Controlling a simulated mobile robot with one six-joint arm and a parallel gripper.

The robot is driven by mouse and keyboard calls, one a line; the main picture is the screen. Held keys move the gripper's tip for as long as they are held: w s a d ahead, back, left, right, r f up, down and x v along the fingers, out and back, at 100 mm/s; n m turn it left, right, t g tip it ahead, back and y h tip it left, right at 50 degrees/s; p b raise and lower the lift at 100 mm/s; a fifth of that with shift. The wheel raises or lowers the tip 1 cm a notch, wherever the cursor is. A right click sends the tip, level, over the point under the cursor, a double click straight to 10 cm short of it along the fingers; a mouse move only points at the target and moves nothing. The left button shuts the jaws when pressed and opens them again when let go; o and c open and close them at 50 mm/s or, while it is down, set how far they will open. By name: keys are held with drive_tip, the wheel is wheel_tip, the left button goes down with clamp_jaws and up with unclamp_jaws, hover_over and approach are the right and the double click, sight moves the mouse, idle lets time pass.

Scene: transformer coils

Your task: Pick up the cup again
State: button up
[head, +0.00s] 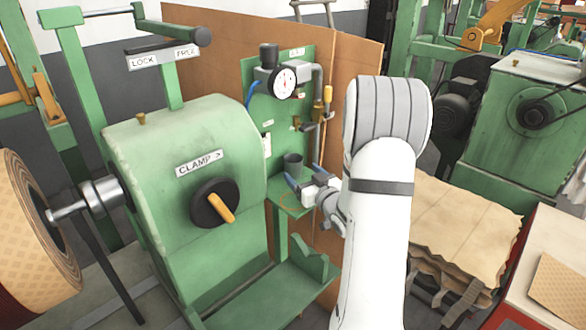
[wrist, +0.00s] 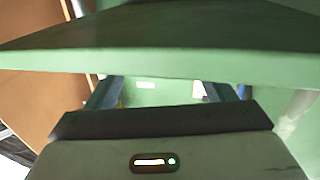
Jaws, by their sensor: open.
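The cup (head: 292,162) is a small dark grey cup. In the head view it stands upright on a small green shelf (head: 296,204) below the gauge. My gripper (head: 302,174) is at the shelf, open, with its blue fingers one to each side at the cup's near side. I cannot tell whether a finger touches the cup. In the wrist view my gripper (wrist: 165,92) shows its two fingers apart, partly hidden by a green plate edge (wrist: 160,62) across the picture. I cannot make out the cup there.
A green panel with a white gauge (head: 284,82), pipes and valves stands behind the shelf. The green clamp housing (head: 150,160) with its black knob is close on the left. A brown board (head: 345,60) stands behind. Brown sheets (head: 460,225) lie at right.

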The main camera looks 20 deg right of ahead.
sight(298, 166)
drive_tip(key=w, duration=0.2)
drive_tip(key=w+p, duration=0.1)
drive_tip(key=w, duration=0.2)
drive_tip(key=shift+d+f, duration=0.15)
drive_tip(key=shift+f, duration=0.05)
drive_tip(key=shift+c, duration=0.5)
drive_tip(key=c, duration=1.1)
drive_tip(key=shift+o, duration=0.2)
drive_tip(key=shift+r, duration=0.25)
